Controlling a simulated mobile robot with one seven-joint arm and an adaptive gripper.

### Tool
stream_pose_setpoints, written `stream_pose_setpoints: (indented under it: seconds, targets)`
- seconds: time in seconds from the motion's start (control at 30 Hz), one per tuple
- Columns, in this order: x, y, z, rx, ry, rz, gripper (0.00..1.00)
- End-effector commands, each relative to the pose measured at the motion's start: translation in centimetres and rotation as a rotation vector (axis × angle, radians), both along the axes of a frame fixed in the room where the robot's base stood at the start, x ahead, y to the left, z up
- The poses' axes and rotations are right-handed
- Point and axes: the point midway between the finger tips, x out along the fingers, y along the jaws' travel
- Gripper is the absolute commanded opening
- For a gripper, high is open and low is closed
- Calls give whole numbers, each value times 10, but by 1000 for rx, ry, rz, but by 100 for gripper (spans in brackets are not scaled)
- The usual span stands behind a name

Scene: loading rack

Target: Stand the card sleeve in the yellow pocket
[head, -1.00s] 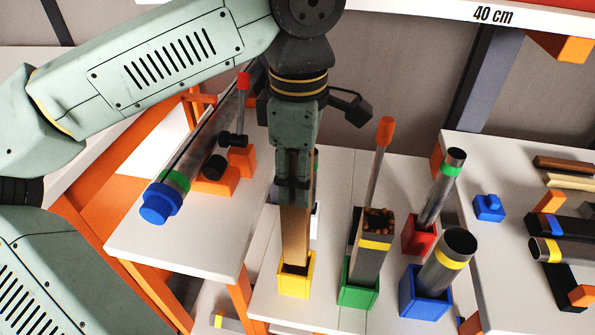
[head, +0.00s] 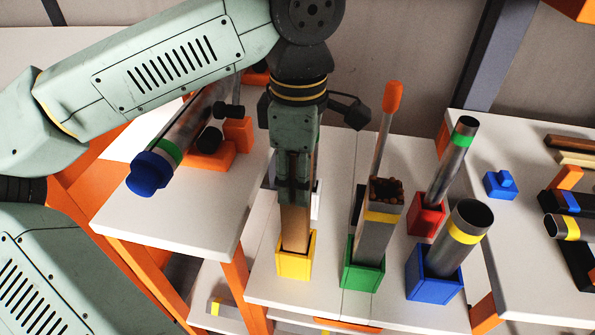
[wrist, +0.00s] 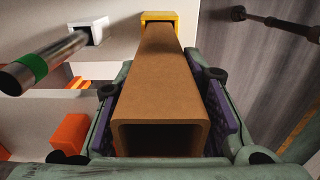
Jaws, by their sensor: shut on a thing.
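The card sleeve (head: 296,228) is a brown, hollow, square cardboard tube. It stands nearly upright with its lower end inside the mouth of the yellow pocket (head: 293,265) in the head view. My gripper (head: 294,195) is shut on the upper part of the sleeve, from above. In the wrist view the sleeve (wrist: 160,85) runs away from its open end between my finger pads to the yellow pocket (wrist: 160,17). How deep the sleeve sits in the pocket is hidden by the pocket walls.
Right of the yellow pocket stand a green pocket (head: 362,272) with a square tube, a blue pocket (head: 433,280) with a wide tube, and a red pocket (head: 427,215) with a thin tube. A blue-capped tube (head: 165,160) lies on the left shelf. A white pocket (wrist: 88,32) is close by.

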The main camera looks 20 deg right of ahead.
Motion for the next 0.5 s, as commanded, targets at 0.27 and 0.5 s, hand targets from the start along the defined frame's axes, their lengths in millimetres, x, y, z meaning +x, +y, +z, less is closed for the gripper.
stream_pose_setpoints:
  seconds: [0.27,0.5]
  targets:
    - [0,0,-23,0,1,0,0]
    - [0,0,-39,0,1,0,0]
